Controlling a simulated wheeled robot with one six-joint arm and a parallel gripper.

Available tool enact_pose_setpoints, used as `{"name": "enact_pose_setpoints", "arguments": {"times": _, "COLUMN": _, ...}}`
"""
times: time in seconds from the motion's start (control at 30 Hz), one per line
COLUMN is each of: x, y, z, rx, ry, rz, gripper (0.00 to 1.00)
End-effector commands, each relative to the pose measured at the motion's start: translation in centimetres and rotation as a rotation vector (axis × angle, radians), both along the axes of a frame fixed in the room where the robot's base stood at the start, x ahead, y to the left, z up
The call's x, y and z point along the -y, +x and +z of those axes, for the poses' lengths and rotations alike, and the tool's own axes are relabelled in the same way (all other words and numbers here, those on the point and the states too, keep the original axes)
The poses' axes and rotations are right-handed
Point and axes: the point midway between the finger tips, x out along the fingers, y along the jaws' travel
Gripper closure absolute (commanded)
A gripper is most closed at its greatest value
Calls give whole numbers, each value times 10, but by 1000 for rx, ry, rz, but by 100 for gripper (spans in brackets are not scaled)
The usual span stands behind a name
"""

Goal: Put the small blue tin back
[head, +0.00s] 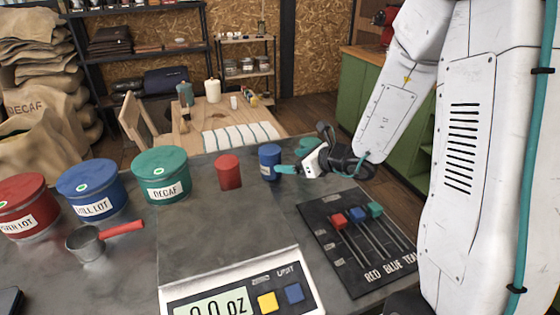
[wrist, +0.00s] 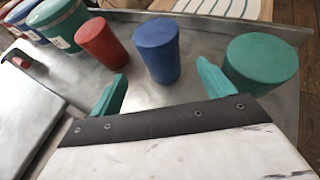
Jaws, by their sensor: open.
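The small blue tin (head: 267,157) stands upright on the grey counter, right of a small red tin (head: 228,174). My gripper (head: 292,158) is open and low at the blue tin's right side in the head view. In the wrist view the blue tin (wrist: 156,50) stands ahead of the gap between my teal fingers (wrist: 163,82), with nothing held. The red tin (wrist: 101,43) is to its left and a small teal tin (wrist: 262,62) to its right, close by the right finger. My gripper partly hides that area in the head view.
Large labelled red (head: 25,202), blue (head: 90,188) and teal (head: 160,172) canisters stand at left, with a metal scoop (head: 88,244) in front. A scale (head: 240,285) reads 0.0 oz. A slider panel (head: 345,255) with red, blue and teal knobs lies at right. The counter's middle is clear.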

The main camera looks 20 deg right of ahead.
Motion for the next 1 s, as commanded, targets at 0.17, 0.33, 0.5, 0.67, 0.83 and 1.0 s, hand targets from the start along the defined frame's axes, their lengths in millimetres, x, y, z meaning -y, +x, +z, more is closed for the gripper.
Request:
{"name": "enact_pose_setpoints", "arguments": {"times": 0.17, "x": 12, "y": -18, "z": 10, "rx": 1, "ry": 0, "rz": -1, "gripper": 19}}
{"name": "enact_pose_setpoints", "arguments": {"times": 0.33, "x": 13, "y": -23, "z": 13, "rx": 2, "ry": -2, "rz": 4, "gripper": 19}}
{"name": "enact_pose_setpoints", "arguments": {"times": 0.5, "x": -16, "y": -37, "z": 39, "rx": 73, "ry": -86, "rz": 171, "gripper": 19}}
{"name": "enact_pose_setpoints", "arguments": {"times": 0.67, "x": -74, "y": -88, "z": 87, "rx": 239, "ry": -312, "rz": 580, "gripper": 19}}
{"name": "enact_pose_setpoints", "arguments": {"times": 0.83, "x": -109, "y": -168, "z": 114, "rx": 406, "ry": -615, "rz": 1063, "gripper": 19}}
{"name": "enact_pose_setpoints", "arguments": {"times": 1.0, "x": -100, "y": -243, "z": 123, "rx": 511, "ry": -949, "rz": 1511, "gripper": 19}}
